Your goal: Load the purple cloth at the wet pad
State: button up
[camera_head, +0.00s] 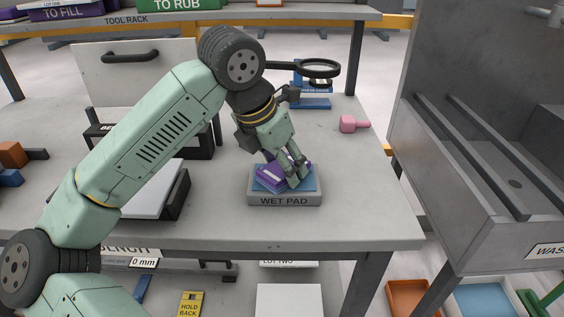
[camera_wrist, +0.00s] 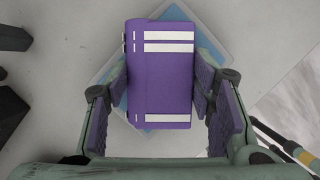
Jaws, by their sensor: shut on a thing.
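The purple cloth (camera_wrist: 160,85) is a folded block with white stripes; it also shows in the head view (camera_head: 269,178). My gripper (camera_head: 290,172) is shut on it, with one finger on each side in the wrist view (camera_wrist: 160,95). The wet pad (camera_head: 284,200) is a grey tray with a blue top and a "WET PAD" label on its front. The cloth is right over the blue top, a little turned against it in the wrist view. I cannot tell whether the cloth's underside touches the pad. My fingers hide part of the cloth in the head view.
A pink object (camera_head: 354,123) lies on the bench behind and right of the pad. A magnifier (camera_head: 319,68) over a blue stand (camera_head: 312,98) is at the back. A grey wash basin (camera_head: 480,150) stands to the right. The bench (camera_head: 372,205) is clear right of the pad.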

jog(key=shift+r+p, duration=2)
jog(key=shift+r, duration=1.5)
jog(key=shift+f, duration=0.1)
